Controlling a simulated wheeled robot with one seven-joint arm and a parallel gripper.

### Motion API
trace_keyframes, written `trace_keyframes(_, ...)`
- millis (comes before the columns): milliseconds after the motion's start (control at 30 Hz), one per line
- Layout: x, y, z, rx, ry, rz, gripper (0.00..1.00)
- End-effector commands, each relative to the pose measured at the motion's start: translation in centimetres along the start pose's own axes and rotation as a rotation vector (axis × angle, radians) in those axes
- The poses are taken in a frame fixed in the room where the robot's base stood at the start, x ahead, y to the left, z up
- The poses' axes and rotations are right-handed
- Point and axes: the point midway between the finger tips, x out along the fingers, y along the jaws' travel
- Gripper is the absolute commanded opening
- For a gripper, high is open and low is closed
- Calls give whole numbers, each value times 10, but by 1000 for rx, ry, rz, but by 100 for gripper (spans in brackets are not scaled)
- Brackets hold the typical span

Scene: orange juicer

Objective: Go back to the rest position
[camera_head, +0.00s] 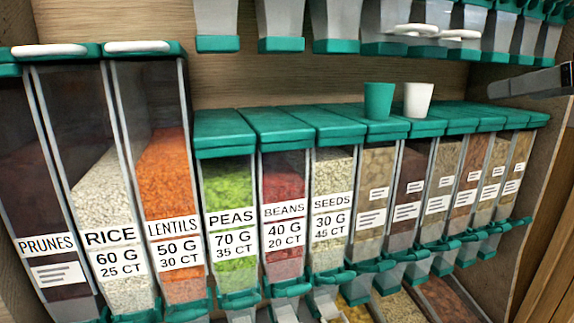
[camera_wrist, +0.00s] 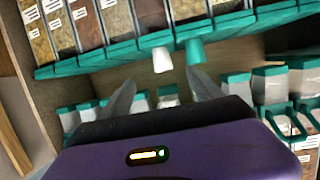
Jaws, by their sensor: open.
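My gripper (camera_wrist: 160,78) shows in the wrist view, its two grey fingers spread apart with nothing between them. Past the fingertips are a white cup (camera_wrist: 162,60) and a teal cup (camera_wrist: 195,52), which look inverted in this tilted view. In the head view the teal cup (camera_head: 379,101) and the white cup (camera_head: 417,99) stand upright side by side on the teal lids of the lower dispenser row. I cannot tell the exact gap between the fingers and the cups.
Clear dispensers of peas (camera_head: 229,190), lentils (camera_head: 165,170), rice (camera_head: 105,190) and other foods fill the shelf. More dispensers (camera_head: 280,20) hang above. White rings (camera_head: 136,46) lie on some lids. A wooden side panel (camera_head: 545,150) bounds the right.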

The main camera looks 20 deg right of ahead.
Motion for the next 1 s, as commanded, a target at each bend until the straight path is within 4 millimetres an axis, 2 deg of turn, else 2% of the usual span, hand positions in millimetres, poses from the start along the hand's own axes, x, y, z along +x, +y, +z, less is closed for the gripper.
trace_keyframes(267, -2, -4, -25, -38, 103, -14, 74)
trace_keyframes(500, -12, -5, -63, -80, 276, -4, 74)
trace_keyframes(633, -19, 1, -77, -80, 392, 7, 74)
trace_keyframes(833, -21, 13, -81, -42, 567, 15, 74)
trace_keyframes(1000, -16, 26, -65, 20, 711, 31, 74)
